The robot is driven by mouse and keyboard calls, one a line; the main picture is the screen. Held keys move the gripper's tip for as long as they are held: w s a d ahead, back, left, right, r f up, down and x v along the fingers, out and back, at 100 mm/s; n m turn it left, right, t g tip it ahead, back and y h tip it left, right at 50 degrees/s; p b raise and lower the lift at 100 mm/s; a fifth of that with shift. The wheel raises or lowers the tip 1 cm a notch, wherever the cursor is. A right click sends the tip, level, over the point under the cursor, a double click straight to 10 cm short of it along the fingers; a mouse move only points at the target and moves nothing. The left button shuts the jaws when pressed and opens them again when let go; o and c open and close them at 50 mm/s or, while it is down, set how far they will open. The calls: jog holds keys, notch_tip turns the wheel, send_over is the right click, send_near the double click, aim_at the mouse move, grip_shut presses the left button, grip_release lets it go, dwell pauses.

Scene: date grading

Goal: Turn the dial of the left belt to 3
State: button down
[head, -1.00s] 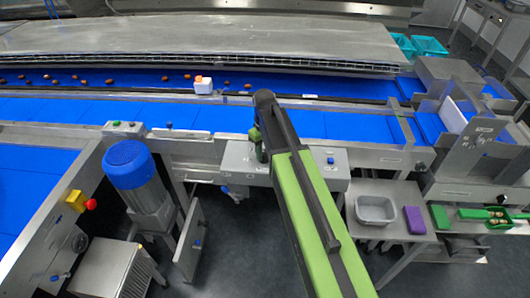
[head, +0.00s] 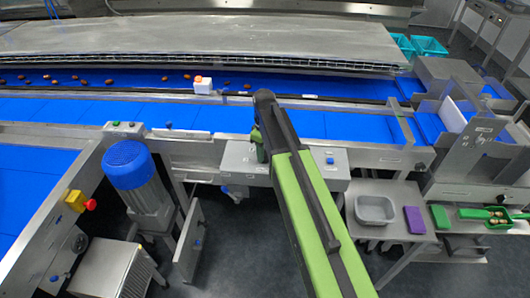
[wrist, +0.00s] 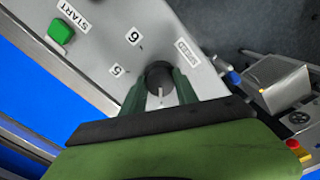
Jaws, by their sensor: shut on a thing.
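The dial (wrist: 159,72) is a dark round knob on a grey control panel (wrist: 100,20) in the wrist view. A pale pointer line on it points down the picture, toward my gripper's palm. My gripper (wrist: 160,88) is shut on the knob, with one green finger on each side. In the head view my gripper (head: 259,146) is at the grey control box (head: 236,160) in front of the belt, and the dial is hidden there.
A green button (wrist: 61,31) lies beside the START label in the wrist view. A blue belt (head: 230,118) runs behind the box in the head view. A blue motor (head: 130,165) stands left and a side table with a grey tray (head: 375,210) stands right.

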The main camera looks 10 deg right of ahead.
jog(key=c, duration=0.9)
grip_release()
jog(key=shift+s, duration=0.1)
jog(key=shift+c, duration=0.2)
jog(key=shift+r, duration=0.1)
notch_tip(320, 180, up, 17)
jog(key=p, duration=1.7)
